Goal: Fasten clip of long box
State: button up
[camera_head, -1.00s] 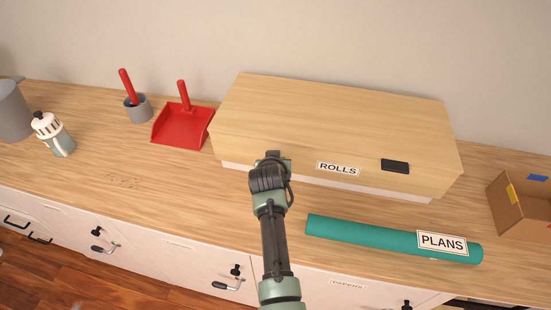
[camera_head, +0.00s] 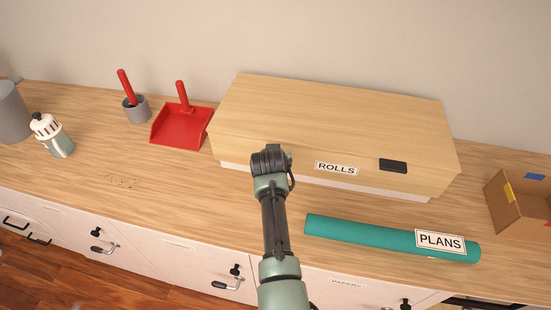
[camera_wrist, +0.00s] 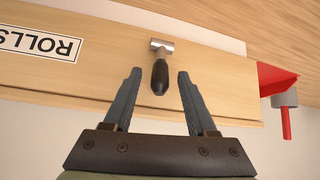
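The long box (camera_head: 330,115) is pale wood with a ROLLS label and stands closed against the wall; in the wrist view its wooden face (camera_wrist: 110,75) fills the middle. A clip (camera_wrist: 160,70) with a silver metal base and a black lever handle is on it, right of the label in the wrist view. The handle points toward my gripper. My gripper (camera_wrist: 159,76) is open, its fingers on either side of the handle with gaps showing. In the head view my gripper (camera_head: 271,158) is at the box's front left of the label and hides this clip. A flat black piece (camera_head: 393,166) sits right of the label.
A teal PLANS roll (camera_head: 360,232) lies in front of the box. A red dustpan (camera_head: 181,127) and a grey cup (camera_head: 137,109) stand to the left, with a bottle (camera_head: 54,137) farther left. A cardboard box (camera_head: 505,200) is at right. The worktop left of my arm is clear.

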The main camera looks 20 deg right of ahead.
jog(key=shift+s+r, duration=0.1)
jog(key=v, duration=1.2)
jog(key=shift+s+r+b, duration=0.25)
jog(key=shift+r+b, duration=0.05)
jog(key=shift+b, duration=0.15)
jog(key=shift+a, duration=0.1)
jog(key=a+r+n+t, duration=0.1)
jog(key=a+r+t, duration=0.25)
jog(key=r, duration=0.65)
jog(key=w+a+r+t, duration=0.15)
jog(key=r+t, duration=0.25)
jog(key=r, duration=0.6)
jog(key=a+r+n+t, duration=0.1)
jog(key=a+r+t, duration=0.25)
jog(key=r, duration=0.65)
jog(key=s+a+r+n+t+y, duration=0.1)
jog(key=s+a+r+t+y, duration=0.1)
jog(key=s+r, duration=0.6)
jog(key=s+a+r+n+t+y+b, duration=0.1)
jog(key=s+a+r+t, duration=0.4)
jog(key=s+r, duration=0.4)
notch_tip(320, 180, up, 4)
jog(key=shift+a+f+t+y, duration=0.1)
jog(key=shift+a+t+y, duration=0.25)
jog(key=shift+t, duration=0.45)
jog(key=shift+d, duration=0.1)
